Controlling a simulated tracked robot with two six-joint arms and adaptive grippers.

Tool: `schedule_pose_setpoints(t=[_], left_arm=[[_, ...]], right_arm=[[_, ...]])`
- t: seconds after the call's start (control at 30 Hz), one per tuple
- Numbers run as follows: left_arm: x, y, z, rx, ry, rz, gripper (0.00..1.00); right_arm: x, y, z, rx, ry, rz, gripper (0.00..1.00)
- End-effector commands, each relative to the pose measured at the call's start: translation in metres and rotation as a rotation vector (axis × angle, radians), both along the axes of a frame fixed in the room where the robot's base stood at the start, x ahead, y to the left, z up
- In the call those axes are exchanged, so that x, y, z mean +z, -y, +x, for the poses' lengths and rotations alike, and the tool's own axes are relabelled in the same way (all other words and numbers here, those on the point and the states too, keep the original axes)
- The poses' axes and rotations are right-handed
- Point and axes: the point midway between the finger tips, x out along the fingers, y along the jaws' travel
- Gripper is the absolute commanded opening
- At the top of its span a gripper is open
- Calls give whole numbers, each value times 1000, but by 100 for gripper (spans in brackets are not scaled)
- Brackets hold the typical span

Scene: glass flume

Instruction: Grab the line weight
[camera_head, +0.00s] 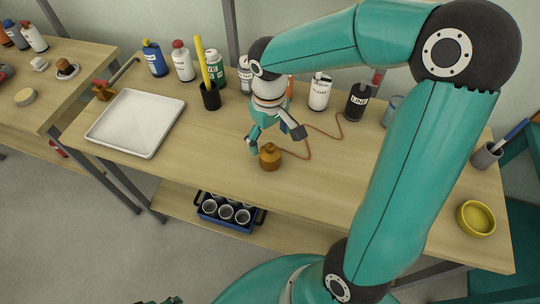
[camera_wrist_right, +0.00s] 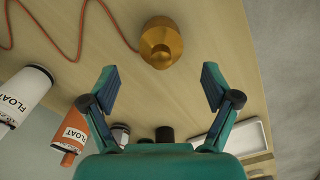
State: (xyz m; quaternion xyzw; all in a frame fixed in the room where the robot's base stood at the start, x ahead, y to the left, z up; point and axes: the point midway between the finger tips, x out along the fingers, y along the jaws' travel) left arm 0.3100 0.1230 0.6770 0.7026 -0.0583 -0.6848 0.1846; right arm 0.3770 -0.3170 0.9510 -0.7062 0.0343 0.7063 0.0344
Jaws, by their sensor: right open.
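The line weight (camera_head: 269,157) is a small brass-coloured weight with a narrow neck, upright on the wooden bench near its front edge. An orange cord (camera_head: 308,153) runs from it across the bench top. In the right wrist view the weight (camera_wrist_right: 160,43) lies beyond the fingertips, roughly centred between them. My right gripper (camera_head: 275,140) is open and empty, just behind and above the weight, apart from it. It also shows in the right wrist view (camera_wrist_right: 160,82). Only a small dark and teal piece, perhaps of my left gripper (camera_head: 160,300), shows at the bottom edge; its jaws cannot be made out.
A white tray (camera_head: 136,122) lies to the left. A black cup (camera_head: 210,97) with a yellow stick and several bottles, including a dark one (camera_head: 356,102), stand along the back. A yellow bowl (camera_head: 476,218) is at the right. Bench top in front of the tray is clear.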

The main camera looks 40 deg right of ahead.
Motion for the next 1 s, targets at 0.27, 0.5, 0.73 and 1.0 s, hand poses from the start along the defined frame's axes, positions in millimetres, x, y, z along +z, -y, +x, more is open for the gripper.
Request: schedule_pose_setpoints(t=[0.27, 0.5, 0.73, 1.0], left_arm=[[5, 0, 0, 0, 0, 0, 40], [6, 0, 0, 0, 0, 0, 40], [6, 0, 0, 0, 0, 0, 40], [6, 0, 0, 0, 0, 0, 40]], right_arm=[[-26, -1, -5, -1, -6, 1, 87], [-52, -2, -5, -1, -2, 1, 87], [-53, -1, -5, -2, 0, 1, 87], [-53, -1, -5, -2, 0, 1, 42]])
